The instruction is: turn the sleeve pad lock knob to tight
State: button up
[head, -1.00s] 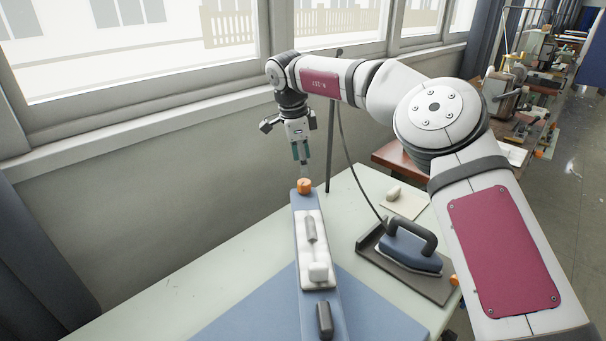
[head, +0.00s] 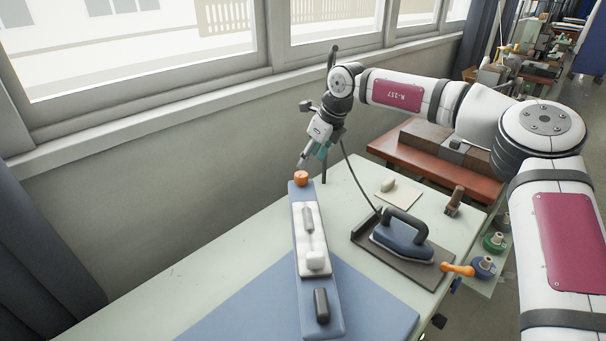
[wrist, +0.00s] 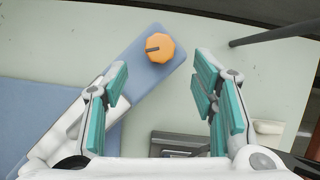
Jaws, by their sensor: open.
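The sleeve pad lock knob (head: 301,178) is orange and sits at the far end of the long blue sleeve board (head: 329,287). In the wrist view the knob (wrist: 160,48) is lobed, with a dark pointer mark reaching from its middle toward the left. My gripper (head: 311,160) is tilted, with its fingertips above and a little right of the knob in the head view. In the wrist view my gripper (wrist: 162,82) has its teal-padded fingers wide apart with nothing between them. The knob lies ahead of the fingers, apart from them.
A blue iron (head: 402,240) rests on a dark tray to the right. A pale item on a small mat (head: 398,194) lies behind it. A dark upright pole (head: 324,160) stands close behind my gripper. The window wall borders the table's back left.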

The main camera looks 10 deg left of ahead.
aim_at(302, 174)
jog(key=x, duration=0.7)
jog(key=shift+w+a+f, duration=0.1)
jog(key=shift+f, duration=0.2)
jog(key=c, duration=1.2)
